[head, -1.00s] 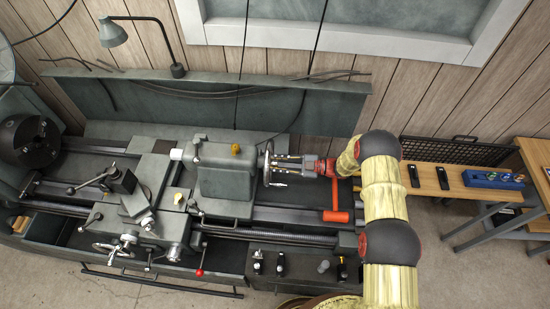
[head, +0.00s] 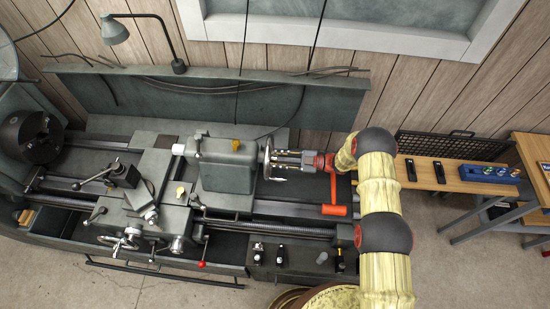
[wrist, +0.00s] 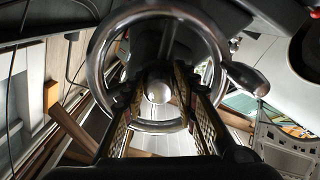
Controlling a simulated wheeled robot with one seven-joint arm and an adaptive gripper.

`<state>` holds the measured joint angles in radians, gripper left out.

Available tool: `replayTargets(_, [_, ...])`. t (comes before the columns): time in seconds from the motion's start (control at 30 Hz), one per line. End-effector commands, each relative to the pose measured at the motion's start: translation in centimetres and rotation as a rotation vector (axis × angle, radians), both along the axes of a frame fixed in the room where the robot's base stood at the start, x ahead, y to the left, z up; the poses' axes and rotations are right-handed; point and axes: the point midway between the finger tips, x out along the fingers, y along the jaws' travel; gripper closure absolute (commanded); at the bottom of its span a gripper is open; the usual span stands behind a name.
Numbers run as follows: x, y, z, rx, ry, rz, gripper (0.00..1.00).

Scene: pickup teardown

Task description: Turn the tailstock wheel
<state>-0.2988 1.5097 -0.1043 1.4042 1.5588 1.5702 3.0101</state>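The tailstock wheel (head: 267,158) is a metal ring on the right end of the grey tailstock (head: 227,166). In the wrist view its bright rim (wrist: 214,36) surrounds the fingertips, with a dark handle (wrist: 248,78) at its right side. My gripper (head: 281,160) points left at the wheel from the right. In the wrist view my gripper (wrist: 160,88) has its two patterned fingers apart, with the round pale hub (wrist: 158,92) between the tips. I cannot tell whether the fingers touch the hub or spokes.
The lathe bed runs left to a dark chuck (head: 34,136). A wooden bench (head: 420,174) with a blue holder (head: 488,179) is at the right. A desk lamp (head: 113,30) stands behind the lathe.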

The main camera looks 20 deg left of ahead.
Motion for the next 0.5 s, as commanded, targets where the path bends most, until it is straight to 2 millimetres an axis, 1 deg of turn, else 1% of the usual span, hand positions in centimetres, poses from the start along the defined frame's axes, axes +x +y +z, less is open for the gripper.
replayTargets(0.03, [-0.01,0.01,0.01,0.000,0.000,0.000,0.68])
replayTargets(0.23, [0.04,0.04,0.14,0.001,-0.002,0.000,0.56])
replayTargets(0.5, [0.07,0.06,0.21,0.003,-0.002,0.001,0.56])
